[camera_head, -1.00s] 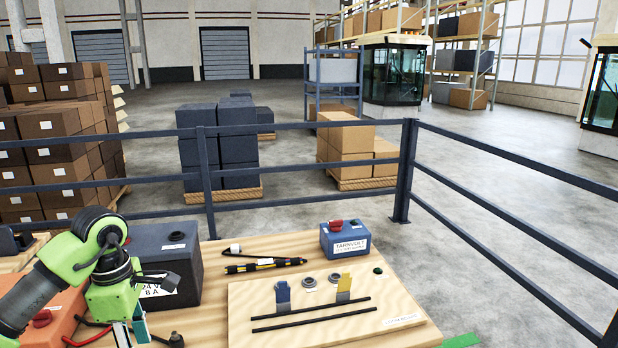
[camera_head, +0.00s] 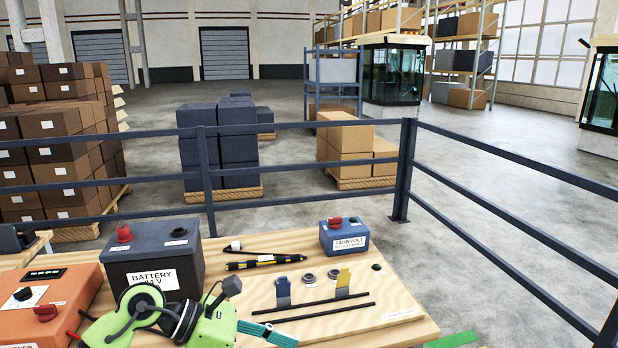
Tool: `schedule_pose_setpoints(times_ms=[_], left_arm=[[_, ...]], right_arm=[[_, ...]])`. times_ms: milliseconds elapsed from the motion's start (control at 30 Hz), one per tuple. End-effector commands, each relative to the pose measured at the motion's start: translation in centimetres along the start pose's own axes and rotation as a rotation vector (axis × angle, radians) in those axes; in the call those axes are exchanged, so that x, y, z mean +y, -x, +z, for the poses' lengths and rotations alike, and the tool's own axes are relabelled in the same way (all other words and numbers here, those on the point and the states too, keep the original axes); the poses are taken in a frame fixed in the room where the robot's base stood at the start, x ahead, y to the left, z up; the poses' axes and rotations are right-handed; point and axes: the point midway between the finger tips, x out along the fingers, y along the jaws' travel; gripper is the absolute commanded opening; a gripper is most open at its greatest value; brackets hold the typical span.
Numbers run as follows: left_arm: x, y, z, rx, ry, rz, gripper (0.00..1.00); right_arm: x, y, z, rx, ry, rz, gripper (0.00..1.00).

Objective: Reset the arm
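My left arm is green, folded low at the bottom left of the head view. Its gripper (camera_head: 268,332) points right over the near edge of the wooden bench. One teal finger bar shows, and I cannot tell whether the fingers are open or shut. Nothing is seen held in it. My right gripper is not in view.
An orange charger (camera_head: 45,305) with a red knob stands left of the arm. The board carries blue and yellow tabs and two black rods. A black-yellow pen-like tool (camera_head: 263,261) and a blue box (camera_head: 344,237) lie behind. A dark railing (camera_head: 300,192) runs beyond the bench.

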Motion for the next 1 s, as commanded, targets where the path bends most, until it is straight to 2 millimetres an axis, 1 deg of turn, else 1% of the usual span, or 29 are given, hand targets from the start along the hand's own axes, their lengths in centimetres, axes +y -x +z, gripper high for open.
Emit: schedule_pose_setpoints(times_ms=[33, 100, 167, 200, 233, 300, 367, 433, 467, 500, 567, 600, 667, 700, 733, 767, 800, 867, 900, 967, 1000], left_arm=[[-1.5, -1.1, 2.3, -0.131, 0.060, -0.026, 0.40], [-2.7, -1.4, 5.9, -0.321, 0.159, -0.048, 0.40], [-3.2, -0.9, 8.6, -0.479, 0.258, -0.064, 0.40], [-3.4, -0.3, 10.2, -0.583, 0.331, -0.074, 0.40], [-3.3, 0.3, 11.3, -0.659, 0.390, -0.080, 0.40], [-2.7, 2.2, 13.1, -0.831, 0.537, -0.090, 0.40], [-1.7, 4.0, 13.9, -0.972, 0.675, -0.094, 0.40], [-0.1, 6.2, 13.8, -1.127, 0.845, -0.091, 0.40], [0.7, 7.2, 13.4, -1.190, 0.922, -0.087, 0.40], [1.8, 8.4, 12.7, -1.274, 1.027, -0.081, 0.40], [3.4, 9.9, 10.7, -1.390, 1.191, -0.064, 0.40], [4.5, 10.8, 9.0, -1.464, 1.303, -0.047, 0.40], [5.8, 11.8, 5.9, -1.566, 1.478, -0.018, 0.40], [6.5, 12.3, 3.5, -1.628, 1.597, 0.008, 0.40], [6.8, 12.5, 1.6, -1.672, 1.688, 0.029, 0.40], [7.1, 12.6, -0.5, -1.714, 1.779, 0.055, 0.40], [7.1, 12.6, -3.3, -1.764, 1.903, 0.090, 0.40], [6.7, 12.2, -7.8, -1.829, 2.091, 0.155, 0.40], [6.0, 11.8, -10.8, -1.864, 2.215, 0.207, 0.40], [4.5, 10.9, -15.0, -1.903, 2.397, 0.291, 0.40], [3.1, 10.2, -17.6, 1.870, -2.449, -0.343, 0.40]], right_arm=[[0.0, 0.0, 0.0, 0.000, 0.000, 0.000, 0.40], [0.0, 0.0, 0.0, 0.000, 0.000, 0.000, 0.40], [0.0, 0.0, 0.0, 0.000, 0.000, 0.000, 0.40], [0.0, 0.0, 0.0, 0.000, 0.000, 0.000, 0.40], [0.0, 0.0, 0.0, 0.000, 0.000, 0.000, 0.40], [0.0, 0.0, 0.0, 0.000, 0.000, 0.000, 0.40], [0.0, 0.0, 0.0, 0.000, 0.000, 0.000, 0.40], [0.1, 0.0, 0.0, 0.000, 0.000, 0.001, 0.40], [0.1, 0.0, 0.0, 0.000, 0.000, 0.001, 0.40], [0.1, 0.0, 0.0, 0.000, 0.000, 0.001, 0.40], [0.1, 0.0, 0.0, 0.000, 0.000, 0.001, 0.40], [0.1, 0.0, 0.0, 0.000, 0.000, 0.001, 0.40], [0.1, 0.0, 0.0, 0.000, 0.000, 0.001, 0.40], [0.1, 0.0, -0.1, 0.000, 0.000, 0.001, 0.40], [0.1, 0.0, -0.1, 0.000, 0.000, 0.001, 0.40], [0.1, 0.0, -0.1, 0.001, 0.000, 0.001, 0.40], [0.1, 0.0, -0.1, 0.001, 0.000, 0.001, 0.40], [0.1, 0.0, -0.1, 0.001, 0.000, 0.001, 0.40], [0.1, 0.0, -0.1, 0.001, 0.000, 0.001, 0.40], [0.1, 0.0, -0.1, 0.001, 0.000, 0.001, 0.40], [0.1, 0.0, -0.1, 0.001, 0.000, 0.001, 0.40]])
